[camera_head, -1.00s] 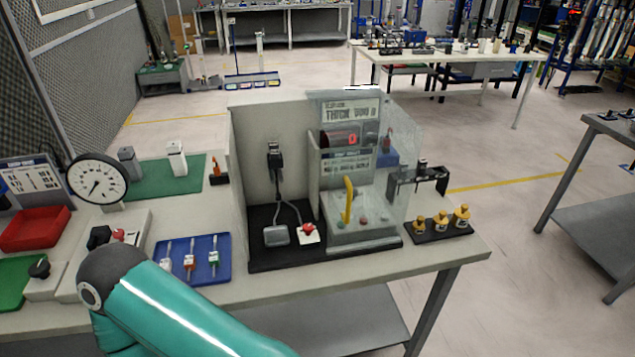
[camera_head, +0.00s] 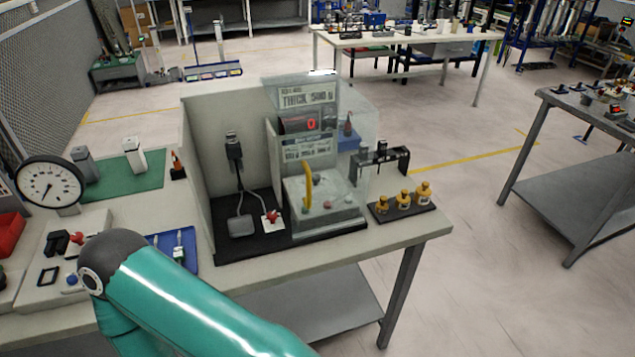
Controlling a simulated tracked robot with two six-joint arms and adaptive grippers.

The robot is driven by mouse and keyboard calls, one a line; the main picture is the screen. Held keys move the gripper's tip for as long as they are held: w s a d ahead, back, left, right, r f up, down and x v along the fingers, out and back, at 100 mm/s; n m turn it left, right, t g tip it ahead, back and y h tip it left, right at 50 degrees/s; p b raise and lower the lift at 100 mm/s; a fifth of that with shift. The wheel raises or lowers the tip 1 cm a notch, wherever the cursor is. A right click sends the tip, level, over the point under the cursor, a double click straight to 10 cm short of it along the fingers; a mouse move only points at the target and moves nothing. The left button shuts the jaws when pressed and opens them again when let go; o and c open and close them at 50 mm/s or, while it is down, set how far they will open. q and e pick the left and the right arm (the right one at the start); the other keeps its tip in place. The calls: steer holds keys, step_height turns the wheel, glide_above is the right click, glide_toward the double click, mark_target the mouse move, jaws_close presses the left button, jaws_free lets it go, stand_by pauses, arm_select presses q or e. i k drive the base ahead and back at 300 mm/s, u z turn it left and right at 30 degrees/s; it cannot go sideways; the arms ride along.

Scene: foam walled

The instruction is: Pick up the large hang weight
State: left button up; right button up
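Several brass hang weights stand in a row on a black base at the right end of the table. They grow in size from left to right. The large hang weight (camera_head: 424,192) is the rightmost one, upright, with a knob on top. The smaller ones stand beside it, the middle one (camera_head: 404,200) and the left one (camera_head: 381,205). A teal arm of mine crosses the lower left of the view, in front of the table. Neither of my grippers shows, and nothing touches the weights.
A clear-walled test station (camera_head: 325,205) stands just left of the weights, with a black rack (camera_head: 382,158) behind them. A blue tray (camera_head: 190,240), a round dial gauge (camera_head: 50,186) and a green mat (camera_head: 122,178) are farther left. A grey table (camera_head: 570,205) stands apart at the right.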

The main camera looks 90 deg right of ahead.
mark_target(423, 193)
steer(key=k, duration=2.85)
steer(key=z, duration=1.15)
steer(key=i, duration=1)
steer(key=z, duration=0.05)
